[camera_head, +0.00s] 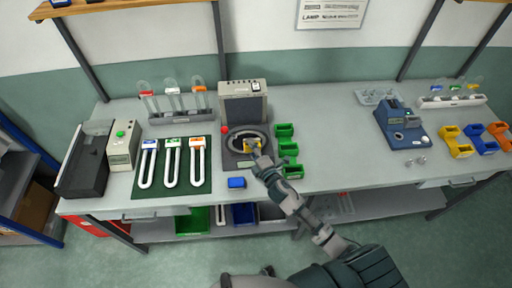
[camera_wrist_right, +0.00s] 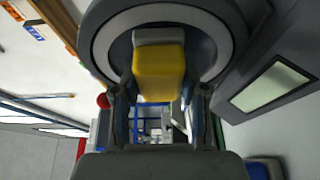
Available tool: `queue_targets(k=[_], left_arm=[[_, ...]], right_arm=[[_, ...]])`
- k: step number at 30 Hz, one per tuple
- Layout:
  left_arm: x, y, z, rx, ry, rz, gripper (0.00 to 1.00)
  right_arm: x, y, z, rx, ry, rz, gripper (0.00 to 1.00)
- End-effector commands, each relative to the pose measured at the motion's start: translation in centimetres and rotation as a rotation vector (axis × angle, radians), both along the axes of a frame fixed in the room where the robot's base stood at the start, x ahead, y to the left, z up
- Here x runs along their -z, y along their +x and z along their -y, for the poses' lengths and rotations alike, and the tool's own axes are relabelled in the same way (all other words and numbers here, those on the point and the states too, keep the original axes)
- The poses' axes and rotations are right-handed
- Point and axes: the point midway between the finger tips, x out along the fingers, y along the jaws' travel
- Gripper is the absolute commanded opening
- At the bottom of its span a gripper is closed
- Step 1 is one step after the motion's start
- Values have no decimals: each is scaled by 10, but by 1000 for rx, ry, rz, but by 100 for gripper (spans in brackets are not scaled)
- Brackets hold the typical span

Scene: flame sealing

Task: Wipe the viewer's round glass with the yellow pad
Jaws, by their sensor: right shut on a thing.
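The viewer (camera_head: 236,163) is a dark grey device on the bench, with a round glass set in a grey ring (camera_head: 231,144). In the right wrist view the grey ring (camera_wrist_right: 105,45) fills the top. My right gripper (camera_head: 256,149) is shut on the yellow pad (camera_head: 246,149) over the round glass. The pad also shows in the right wrist view (camera_wrist_right: 158,75), with a grey piece at its far end and a finger on each side. I cannot tell whether the pad touches the glass, which is partly hidden. My left gripper is not in view.
A red button (camera_head: 225,129) is at the viewer's upper left. A green mat (camera_head: 154,184) with white U-shaped tubes lies left. The bench's right middle (camera_head: 340,165) is clear.

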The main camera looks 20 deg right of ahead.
Motion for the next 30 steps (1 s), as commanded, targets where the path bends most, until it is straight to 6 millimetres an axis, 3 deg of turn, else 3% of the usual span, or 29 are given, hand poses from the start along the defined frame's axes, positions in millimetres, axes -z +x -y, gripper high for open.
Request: queue_targets(k=[21, 30], left_arm=[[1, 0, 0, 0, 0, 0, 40], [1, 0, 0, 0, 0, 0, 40]], right_arm=[[-1, 15, -50, 0, 1, 3, 15], [-1, 15, -53, 0, -1, 2, 15]])
